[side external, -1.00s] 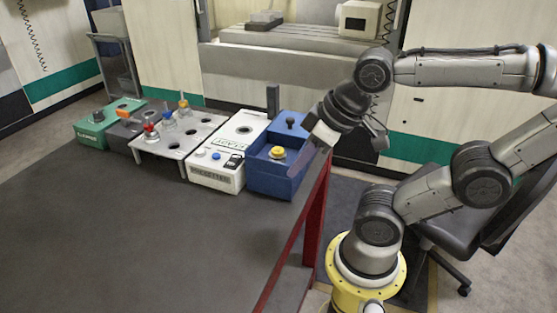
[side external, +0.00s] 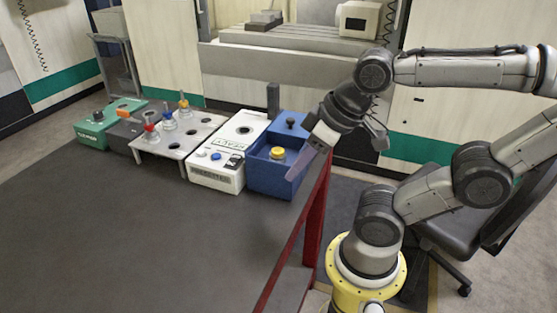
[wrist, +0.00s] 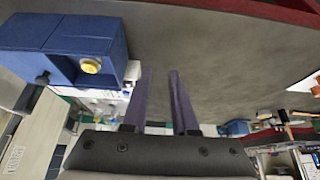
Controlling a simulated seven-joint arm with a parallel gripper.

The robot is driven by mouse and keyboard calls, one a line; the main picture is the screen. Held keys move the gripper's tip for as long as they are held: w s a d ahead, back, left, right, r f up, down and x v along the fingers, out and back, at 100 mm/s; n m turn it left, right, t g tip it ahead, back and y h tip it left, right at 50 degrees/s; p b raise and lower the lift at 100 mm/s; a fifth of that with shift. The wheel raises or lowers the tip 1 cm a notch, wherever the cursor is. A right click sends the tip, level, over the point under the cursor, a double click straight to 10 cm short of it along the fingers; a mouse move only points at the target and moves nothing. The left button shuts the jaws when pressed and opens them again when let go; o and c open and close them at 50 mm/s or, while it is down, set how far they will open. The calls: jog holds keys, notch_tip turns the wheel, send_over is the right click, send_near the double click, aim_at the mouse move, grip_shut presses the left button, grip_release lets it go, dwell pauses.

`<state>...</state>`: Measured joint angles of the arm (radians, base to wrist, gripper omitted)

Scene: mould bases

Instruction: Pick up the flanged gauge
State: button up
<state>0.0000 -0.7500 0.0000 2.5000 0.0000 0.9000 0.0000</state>
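A round yellow flanged piece (side external: 277,153) sits in the open recess of the blue box (side external: 262,183). It may be the flanged gauge, but I cannot tell for sure. In the wrist view the yellow piece (wrist: 91,65) shows inside the blue box at upper left. My gripper (side external: 291,176) hangs tilted beside the right front edge of the blue box, apart from the yellow piece. In the wrist view its two purple fingers (wrist: 161,73) are spread with an empty gap between them.
Left of the blue box stand a white box with buttons (side external: 217,177), a grey rack (side external: 178,152) holding red-, blue- and yellow-topped pieces, and a green box (side external: 92,133). A dark knob (side external: 290,120) tops the blue box. The front of the dark table (side external: 150,240) is clear.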

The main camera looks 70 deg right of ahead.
jog(key=o, duration=0.9)
jog(key=shift+o, duration=0.2)
notch_tip(320, 180, up, 5)
jog(key=n+g, duration=0.6)
jog(key=n, duration=1)
send_over(278, 150)
notch_tip(278, 150, down, 9)
jog(key=shift+s+a+r, duration=0.1)
jog(key=shift+f, duration=2.5)
